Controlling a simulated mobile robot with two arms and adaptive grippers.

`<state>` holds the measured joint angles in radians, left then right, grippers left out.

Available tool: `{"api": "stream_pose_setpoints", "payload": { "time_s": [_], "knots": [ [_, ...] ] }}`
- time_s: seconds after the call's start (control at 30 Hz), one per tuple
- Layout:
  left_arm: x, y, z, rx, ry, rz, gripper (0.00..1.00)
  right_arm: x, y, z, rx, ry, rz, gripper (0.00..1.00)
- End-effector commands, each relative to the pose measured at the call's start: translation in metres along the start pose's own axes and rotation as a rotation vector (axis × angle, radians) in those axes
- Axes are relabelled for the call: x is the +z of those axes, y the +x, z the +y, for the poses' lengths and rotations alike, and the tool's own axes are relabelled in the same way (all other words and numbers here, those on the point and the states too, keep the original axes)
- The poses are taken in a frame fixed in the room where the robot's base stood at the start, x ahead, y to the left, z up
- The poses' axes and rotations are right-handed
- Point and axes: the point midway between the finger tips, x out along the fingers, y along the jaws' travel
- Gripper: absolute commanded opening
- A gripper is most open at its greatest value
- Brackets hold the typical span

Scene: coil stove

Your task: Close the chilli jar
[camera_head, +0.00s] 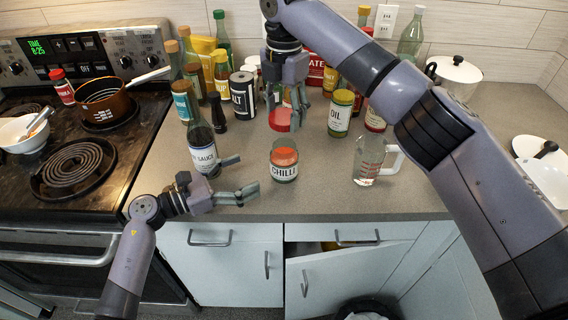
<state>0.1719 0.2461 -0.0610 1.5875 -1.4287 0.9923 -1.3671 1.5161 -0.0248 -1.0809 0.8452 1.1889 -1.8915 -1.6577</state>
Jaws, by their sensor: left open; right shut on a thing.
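The chilli jar (284,171) stands upright on the counter near its front edge. Its top is open and shows orange-red contents. A red lid (280,121) is behind the jar, apart from it. My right gripper (285,108) reaches in from above, pointing down, and is shut on the red lid. My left gripper (241,176) is open and empty just left of the chilli jar, with its fingers toward the jar and not around it.
A sauce bottle (201,145) stands close to my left gripper. An oil jar (340,113) and a glass measuring jug (368,160) stand to the right. Several bottles and jars crowd the back. The stove (70,205) is at left.

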Motion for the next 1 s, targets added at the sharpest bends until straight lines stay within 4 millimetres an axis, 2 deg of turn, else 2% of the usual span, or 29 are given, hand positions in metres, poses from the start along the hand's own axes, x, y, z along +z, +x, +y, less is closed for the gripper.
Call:
{"api": "stream_pose_setpoints", "payload": {
  "time_s": [0.17, 0.4, 0.6, 0.8, 1.0],
  "knots": [
    [0.002, 0.026, -0.001, -0.002, 0.000, -0.004, 0.82, 0.000, 0.000, 0.000, 0.000, 0.000, 0.000, 0.38],
    [0.001, 0.072, -0.001, -0.001, -0.003, -0.004, 0.82, 0.000, 0.000, 0.000, 0.000, 0.000, 0.000, 0.38],
    [0.001, 0.102, 0.000, 0.000, -0.001, -0.002, 0.82, 0.000, 0.000, 0.000, 0.000, 0.000, 0.000, 0.38],
    [0.000, 0.114, 0.000, 0.000, 0.001, 0.000, 0.82, 0.000, 0.000, 0.000, 0.000, 0.000, 0.000, 0.38],
    [0.000, 0.116, 0.000, 0.000, 0.000, 0.001, 0.82, 0.000, 0.000, 0.000, 0.000, 0.000, 0.000, 0.38]
  ]
}}
